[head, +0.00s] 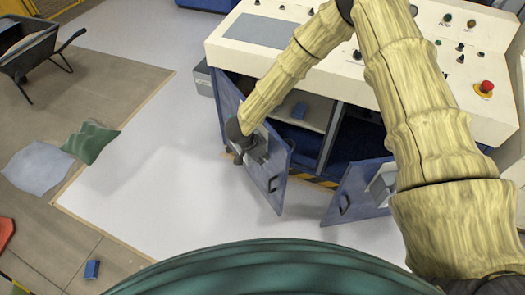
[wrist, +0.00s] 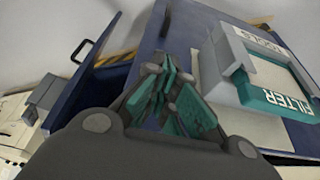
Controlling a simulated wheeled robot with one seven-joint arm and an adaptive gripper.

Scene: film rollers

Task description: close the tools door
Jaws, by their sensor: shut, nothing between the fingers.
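The tools door (head: 273,172) is the blue left-hand door of the console cabinet. It stands swung open toward the front, with a dark handle near its lower free edge. In the wrist view the door (wrist: 185,28) fills the right, with a TOOLS label and a grey-and-teal holder marked FILTER (wrist: 290,103). My gripper (head: 252,152) is at the outer face of this door, beside the holder; it also shows in the wrist view (wrist: 180,98). Its fingers are together and empty. I cannot tell whether they touch the door.
A second blue door (head: 357,190) stands open on the right, with its own handle and grey holder. Open shelves (head: 300,112) show behind the doors. The console top (head: 300,45) overhangs them. The pale floor (head: 150,190) left of the tools door is clear. A wheelbarrow (head: 30,50) stands far left.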

